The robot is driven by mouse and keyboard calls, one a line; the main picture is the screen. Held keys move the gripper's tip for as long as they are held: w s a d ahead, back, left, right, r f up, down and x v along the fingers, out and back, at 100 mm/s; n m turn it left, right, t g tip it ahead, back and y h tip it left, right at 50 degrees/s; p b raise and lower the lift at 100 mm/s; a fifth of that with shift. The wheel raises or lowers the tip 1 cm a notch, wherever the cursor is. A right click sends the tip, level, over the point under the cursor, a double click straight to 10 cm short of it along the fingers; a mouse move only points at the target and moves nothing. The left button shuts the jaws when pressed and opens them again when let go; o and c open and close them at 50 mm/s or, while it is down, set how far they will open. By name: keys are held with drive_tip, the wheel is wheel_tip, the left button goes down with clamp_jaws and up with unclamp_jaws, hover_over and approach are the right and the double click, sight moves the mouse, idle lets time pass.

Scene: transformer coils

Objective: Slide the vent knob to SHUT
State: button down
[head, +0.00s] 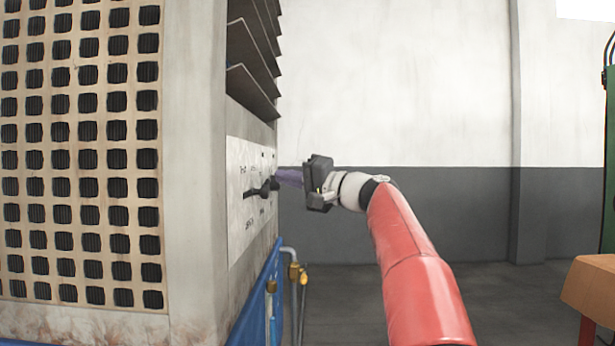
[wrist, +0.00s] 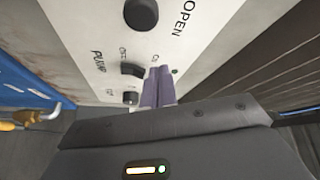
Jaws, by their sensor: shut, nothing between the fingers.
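The white control panel (head: 238,200) is on the side of the big cabinet in the head view. Dark knobs (head: 262,188) stick out from it beside my fingertips. In the wrist view, a large round black knob (wrist: 141,14) is at the top edge, left of the word OPEN; I take it to be the vent knob. No SHUT label is readable. My gripper (head: 280,176) has purple fingers, closed together and empty, pointing at the panel. In the wrist view the fingertips (wrist: 160,71) are below that knob and apart from it. Whether they touch the panel cannot be told.
A black PUMP switch (wrist: 131,70) and a smaller dark control (wrist: 131,97) are just left of my fingers. Tilted louvres (head: 252,60) jut out above the panel. Pipes (head: 294,270) stand below it. A wooden table (head: 592,285) is at right; the floor between is clear.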

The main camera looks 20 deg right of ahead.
sight(264, 192)
drive_tip(key=s+a+f+b, duration=0.1)
drive_tip(key=s+a+b, duration=0.1)
drive_tip(key=shift+s+a+f, duration=0.15)
drive_tip(key=shift+s+f, duration=0.15)
drive_tip(key=shift+f, duration=0.05)
drive_tip(key=s+a+b, duration=0.2)
drive_tip(key=s+b, duration=0.2)
drive_tip(key=s, duration=0.2)
drive_tip(key=shift+b, duration=0.4)
drive_tip(key=shift+s, duration=0.1)
